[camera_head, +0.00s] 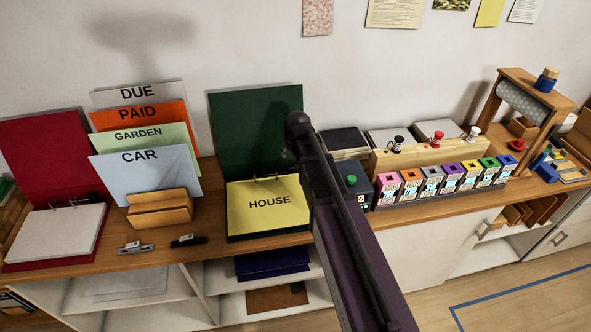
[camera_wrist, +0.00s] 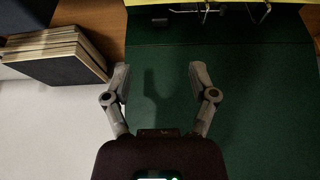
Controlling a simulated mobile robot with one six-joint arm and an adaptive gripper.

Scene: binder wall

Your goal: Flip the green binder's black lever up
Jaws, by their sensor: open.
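The green binder (camera_head: 232,125) stands open on the counter, its cover upright against the wall and a yellow HOUSE sheet (camera_head: 268,205) on its base. In the wrist view its green cover (camera_wrist: 255,90) fills the middle and right, with metal rings (camera_wrist: 262,12) at the top edge. A small dark piece (camera_wrist: 160,21) beside the rings looks like the black lever; whether it is up or down I cannot tell. My gripper (camera_wrist: 159,78) is open and empty in front of the cover, below that piece in the picture. My arm hides the binder's right side in the head view.
A red binder (camera_head: 45,150) lies open at the left. A wooden holder (camera_head: 162,208) with labelled folders stands between the binders. Dark-covered books (camera_wrist: 52,60) show in the wrist view. A row of coloured boxes (camera_head: 432,182) is right of my arm.

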